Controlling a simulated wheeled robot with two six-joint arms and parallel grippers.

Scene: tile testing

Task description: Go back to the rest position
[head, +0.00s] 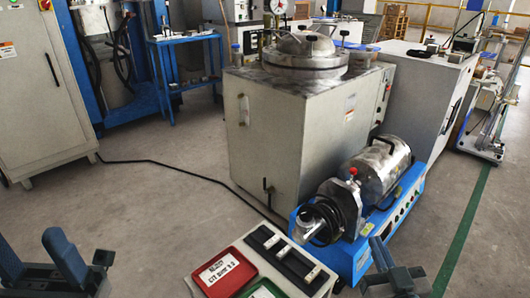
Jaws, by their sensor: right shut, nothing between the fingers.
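My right gripper (383,252) is at the bottom right, in front of the blue-based machine. It is shut and empty. My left gripper (38,250) is at the bottom left corner, cut off by the frame edge. Its two blue-grey fingers stand apart with bare floor showing between them, and nothing is held. Both grippers are apart from the things on the stand between them.
A light stand at bottom centre bears a red labelled tray (221,274), a green tray (265,291) and a dark slotted block (290,260). Behind are a blue-based motor machine (380,170) and a grey tank cabinet (265,135). Floor at left is clear except a black cable (180,167).

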